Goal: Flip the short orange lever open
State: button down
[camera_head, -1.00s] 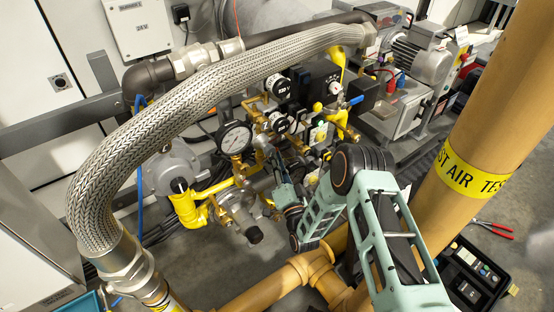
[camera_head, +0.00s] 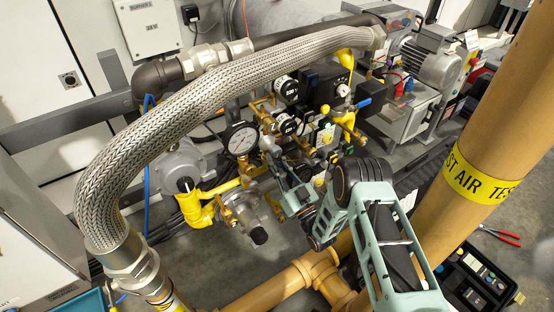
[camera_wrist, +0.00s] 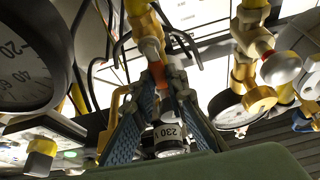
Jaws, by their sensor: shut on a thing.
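The short orange lever (camera_wrist: 151,49) shows in the wrist view, upright on a brass and yellow fitting, right at my fingertips. My gripper (camera_wrist: 160,76) has its two blue-grey fingers drawn together at the lever's lower end. The fingers hide that end, so the exact grip is not clear. In the head view my gripper (camera_head: 277,168) reaches into the valve cluster to the right of the round pressure gauge (camera_head: 240,138). The lever cannot be made out there, behind my gripper and the fittings.
A thick braided hose (camera_head: 170,120) arches over the left side. A yellow pipe (camera_head: 193,205) and a blue-handled valve (camera_head: 361,101) flank the cluster. A large tan pipe (camera_head: 470,160) stands at right, near red pliers (camera_head: 500,236). In the wrist view a dial (camera_wrist: 28,60) is close at left.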

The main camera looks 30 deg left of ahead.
jog(key=shift+s+f+n+g, duration=0.2)
jog(key=shift+n+g, duration=0.2)
jog(key=shift+n, duration=0.2)
jog(key=c, duration=2.2)
grip_release()
jog(key=shift+r, duration=0.1)
jog(key=v, duration=0.7)
jog(key=shift+d, duration=0.2)
jog(key=shift+s, duration=0.1)
